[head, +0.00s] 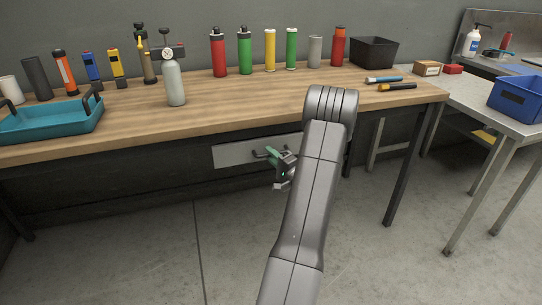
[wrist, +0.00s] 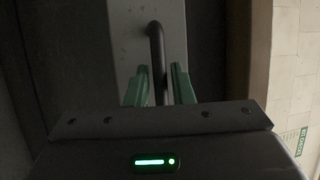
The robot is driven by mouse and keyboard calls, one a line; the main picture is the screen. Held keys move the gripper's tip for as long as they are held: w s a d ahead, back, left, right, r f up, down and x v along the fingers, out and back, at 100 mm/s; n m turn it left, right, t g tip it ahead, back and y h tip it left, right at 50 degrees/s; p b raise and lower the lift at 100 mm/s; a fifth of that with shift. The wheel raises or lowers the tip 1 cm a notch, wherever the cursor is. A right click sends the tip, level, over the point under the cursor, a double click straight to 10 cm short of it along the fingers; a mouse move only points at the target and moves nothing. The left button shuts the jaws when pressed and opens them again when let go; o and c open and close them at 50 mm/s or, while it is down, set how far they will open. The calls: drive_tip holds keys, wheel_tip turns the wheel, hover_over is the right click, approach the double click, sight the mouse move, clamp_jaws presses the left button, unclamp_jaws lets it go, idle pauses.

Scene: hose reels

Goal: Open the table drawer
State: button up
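The table drawer (head: 235,154) has a plain grey front under the wooden table top and looks closed. Its dark bar handle (wrist: 155,45) stands out from the grey front in the wrist view. My gripper (head: 268,153) is at the drawer front in the head view, and my arm covers the right part of that area. In the wrist view, the two green fingers of my gripper (wrist: 160,78) stand on either side of the handle. They are apart, with a visible gap on the right side; the left finger is very near the handle, and contact is unclear.
The wooden table (head: 130,122) carries a teal tray (head: 50,122), a grey gas cylinder (head: 174,84), several coloured canisters and a black bin (head: 374,52). A steel table (head: 490,112) with a blue bin (head: 518,98) stands at right. The floor in front is clear.

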drive_tip(key=shift+w+a, duration=0.1)
drive_tip(key=shift+w, duration=0.05)
clamp_jaws()
